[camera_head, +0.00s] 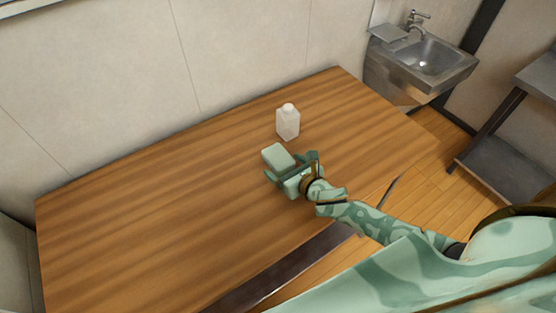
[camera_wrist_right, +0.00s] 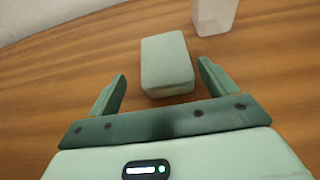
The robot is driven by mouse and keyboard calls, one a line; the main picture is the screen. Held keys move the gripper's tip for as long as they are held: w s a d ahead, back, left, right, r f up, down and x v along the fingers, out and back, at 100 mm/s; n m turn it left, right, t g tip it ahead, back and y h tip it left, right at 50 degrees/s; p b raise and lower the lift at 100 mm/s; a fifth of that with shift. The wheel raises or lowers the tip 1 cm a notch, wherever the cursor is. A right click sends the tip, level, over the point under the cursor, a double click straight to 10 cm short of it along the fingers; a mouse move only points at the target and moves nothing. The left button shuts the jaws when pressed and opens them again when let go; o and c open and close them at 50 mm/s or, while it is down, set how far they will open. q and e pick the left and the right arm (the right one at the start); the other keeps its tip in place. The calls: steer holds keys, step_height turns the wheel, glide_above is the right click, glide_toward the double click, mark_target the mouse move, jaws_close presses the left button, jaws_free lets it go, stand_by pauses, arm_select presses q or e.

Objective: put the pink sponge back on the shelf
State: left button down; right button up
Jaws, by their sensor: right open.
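No pink sponge shows in either view. A pale green block (camera_head: 277,156), sponge-like in shape, lies on the wooden table (camera_head: 150,220); it also shows in the right wrist view (camera_wrist_right: 167,62). My right gripper (camera_head: 292,165) is open at the near end of this block. In the right wrist view my right gripper's fingers (camera_wrist_right: 162,70) stand on either side of the block's near part, with a visible gap on each side. My left gripper is not in view.
A whitish bottle (camera_head: 288,123) stands just beyond the block and shows partly in the right wrist view (camera_wrist_right: 214,15). A metal sink (camera_head: 425,62) hangs on the back wall. A grey shelf unit (camera_head: 505,155) stands at the right. The table's left side is clear.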

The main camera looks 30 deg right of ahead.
mark_target(281, 159)
steer(key=x, duration=0.1)
steer(key=b+x, duration=0.1)
steer(key=x, duration=0.3)
steer(key=shift+w+d, duration=0.3)
steer(key=shift+w, duration=0.05)
steer(key=shift+r, duration=0.15)
steer(key=shift+c, duration=0.7)
steer(key=c, duration=1)
steer(key=shift+r, duration=0.1)
